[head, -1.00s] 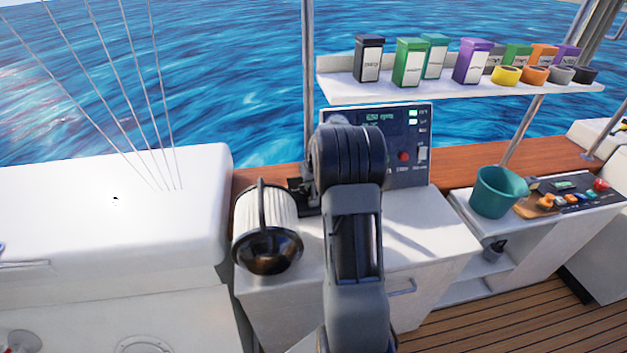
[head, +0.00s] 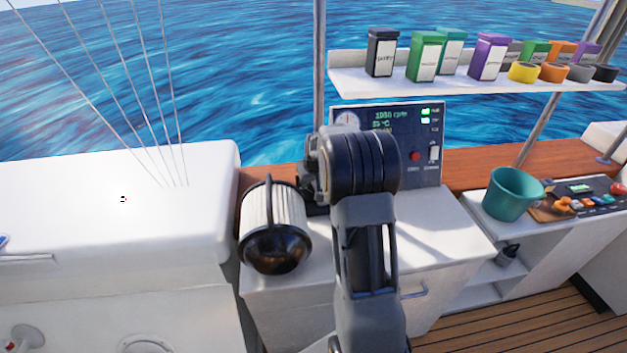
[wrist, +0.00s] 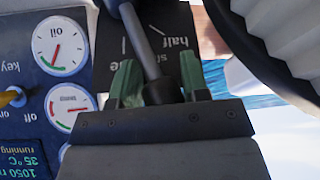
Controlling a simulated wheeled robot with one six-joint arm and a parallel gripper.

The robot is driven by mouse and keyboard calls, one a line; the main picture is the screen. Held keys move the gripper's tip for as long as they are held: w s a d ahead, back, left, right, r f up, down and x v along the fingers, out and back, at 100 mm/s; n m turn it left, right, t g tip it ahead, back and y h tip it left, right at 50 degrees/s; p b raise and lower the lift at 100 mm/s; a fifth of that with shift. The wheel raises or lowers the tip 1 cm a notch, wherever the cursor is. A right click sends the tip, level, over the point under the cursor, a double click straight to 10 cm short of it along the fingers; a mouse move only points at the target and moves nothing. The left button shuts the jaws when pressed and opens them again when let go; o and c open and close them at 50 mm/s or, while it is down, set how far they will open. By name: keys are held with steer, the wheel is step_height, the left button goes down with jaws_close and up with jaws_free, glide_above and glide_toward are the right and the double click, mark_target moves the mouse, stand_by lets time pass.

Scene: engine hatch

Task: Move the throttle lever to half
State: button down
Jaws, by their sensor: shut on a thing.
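The throttle lever (wrist: 143,45) is a dark grey rod in the wrist view, running up and left from between my gripper's fingers. My gripper (wrist: 160,80) has green-padded fingers on either side of the lever and is shut on it. I cannot tell exactly which mark the lever lines up with. In the head view my arm hides the lever and fingertips.
The engine panel (head: 425,140) has gauges, a red button and a readout, 1050 rpm and running in the wrist view. A ribbed white filter (head: 272,210) stands close left of my arm. A shelf of cartons (head: 480,85) is above right. A teal bucket (head: 512,194) stands farther right.

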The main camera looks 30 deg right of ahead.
steer(key=shift+s+a+f, duration=0.1)
steer(key=shift+a+f, duration=0.25)
steer(key=shift+f, duration=0.1)
steer(key=c, duration=1)
jaws_free()
steer(key=shift+c, duration=0.2)
steer(key=shift+o, duration=1.3)
steer(key=shift+w, duration=0.25)
steer(key=shift+s+d+r, duration=0.1)
steer(key=shift+d, duration=0.1)
steer(key=shift+r, duration=0.15)
steer(key=shift+s+r, duration=0.1)
steer(key=shift+r, duration=0.2)
steer(key=d+v, duration=0.1)
steer(key=v, duration=1.2)
steer(key=shift+a+b, duration=0.45)
steer(key=shift+a, duration=0.05)
